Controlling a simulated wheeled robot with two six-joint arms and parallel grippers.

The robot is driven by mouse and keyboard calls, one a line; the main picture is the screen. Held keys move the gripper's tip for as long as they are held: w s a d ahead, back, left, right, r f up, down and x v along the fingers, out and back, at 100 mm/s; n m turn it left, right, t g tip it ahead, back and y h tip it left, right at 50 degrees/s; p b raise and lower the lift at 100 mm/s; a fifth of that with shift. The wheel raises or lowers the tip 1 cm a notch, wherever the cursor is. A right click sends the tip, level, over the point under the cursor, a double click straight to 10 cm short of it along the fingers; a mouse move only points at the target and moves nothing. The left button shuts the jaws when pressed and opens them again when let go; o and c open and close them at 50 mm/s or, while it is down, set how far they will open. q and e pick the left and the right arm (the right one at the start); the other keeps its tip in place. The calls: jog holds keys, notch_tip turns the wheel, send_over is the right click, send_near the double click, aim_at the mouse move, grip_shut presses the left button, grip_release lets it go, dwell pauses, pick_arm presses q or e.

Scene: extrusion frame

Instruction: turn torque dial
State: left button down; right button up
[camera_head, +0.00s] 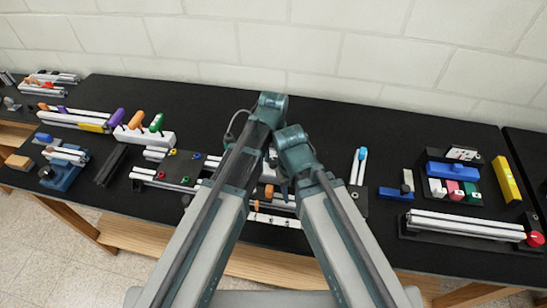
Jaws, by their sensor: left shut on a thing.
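My two arms rise from the bottom middle and meet over the centre of the bench. The left gripper (277,182) shows only in small part behind my arm links. It is shut at a small orange piece (269,191), low over the central fixture; the fingertips are not clear. I cannot tell surely whether this orange piece is the torque dial, as no dial marks can be made out. A round red knob (535,239) sits at the right end of a rail fixture (465,225), far from the grippers. My right gripper cannot be made out.
The black bench (330,120) has a clear strip along the white wall. A white rack (145,136) holds orange and green handles. A blue vise-like block (62,172) stands left. A blue bin (452,172), several coloured pieces and a yellow bar (506,179) stand right.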

aim_at(273, 161)
pick_arm(q)
jog(key=shift+m, duration=0.3)
jog(key=shift+c, duration=2.3)
grip_release()
jog(key=shift+r, duration=0.1)
pick_arm(e)
jog(key=shift+r, duration=0.15)
pick_arm(q)
notch_tip(273, 161, up, 14)
jog(key=p, duration=1.4)
pick_arm(e)
notch_tip(273, 161, up, 14)
jog(key=shift+f, duration=0.2)
pick_arm(q)
jog(key=shift+f, duration=0.3)
pick_arm(e)
jog(key=shift+f, duration=0.1)
